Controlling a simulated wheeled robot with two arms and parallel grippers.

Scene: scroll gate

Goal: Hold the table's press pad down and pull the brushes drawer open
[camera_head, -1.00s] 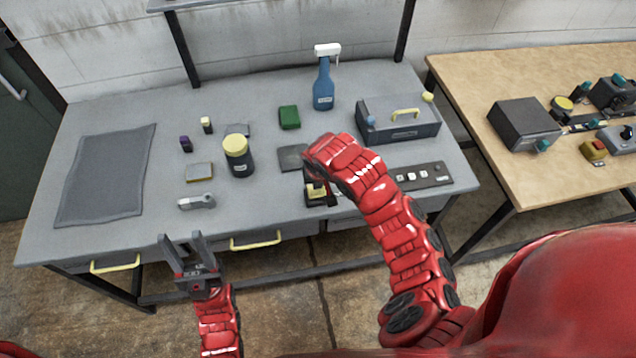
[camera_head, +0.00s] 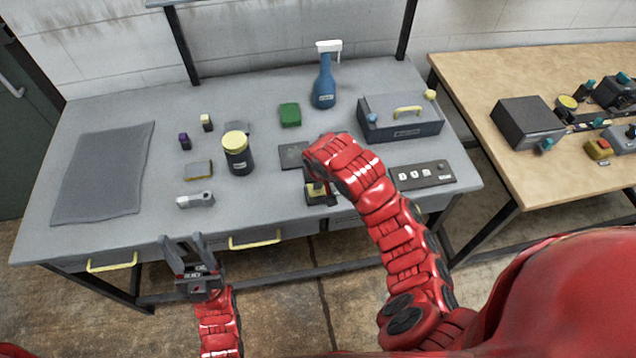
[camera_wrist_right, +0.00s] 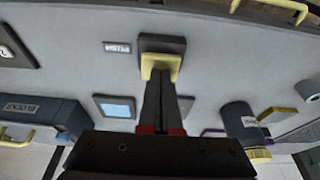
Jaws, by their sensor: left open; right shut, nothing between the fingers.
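The press pad (camera_head: 315,191) is a yellow block on a dark base at the table's front edge, partly hidden by my right arm. In the right wrist view the pad (camera_wrist_right: 160,66) is right at the fingertips of my right gripper (camera_wrist_right: 160,78). That gripper is shut and empty; its tips appear to touch the pad, but I cannot tell how far it is pressed. My left gripper (camera_head: 182,240) is open and empty in front of the table, between the left drawer handle (camera_head: 112,262) and the middle drawer handle (camera_head: 255,240). I cannot read which drawer is for brushes.
The grey table (camera_head: 120,222) holds a yellow-lidded jar (camera_head: 238,160), a spray bottle (camera_head: 324,88), a toolbox (camera_head: 400,128), a switch strip (camera_head: 422,176) and a dark mat (camera_head: 103,175). A wooden table (camera_head: 500,165) stands at right. Floor is clear before the drawers.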

